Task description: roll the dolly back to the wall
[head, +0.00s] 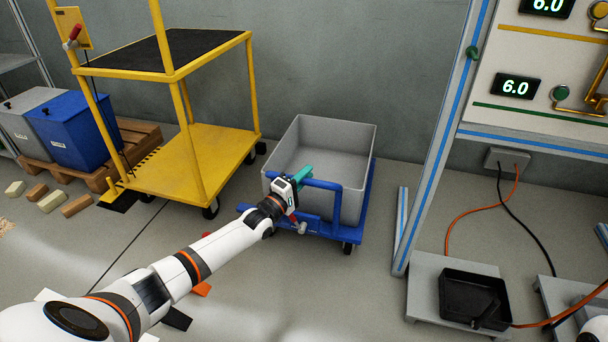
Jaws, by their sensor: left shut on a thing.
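The dolly (327,229) is a low blue frame on dark casters with a blue push bar at its near side. It bears an open, empty-looking grey bin (337,136). It stands on the floor a little in front of the grey wall (340,60). My left gripper (298,178) is shut on the dolly's push bar, at the bar's upper left part. The fingers partly hide the bar and the bin's near side. My right gripper is not in view.
A yellow cart (215,155) stands left of the dolly. A blue box (70,130) sits on a wooden pallet (135,140) farther left, with loose blocks (50,202) before it. A test frame (437,140) stands to the right, with a black tray (472,295) near its foot.

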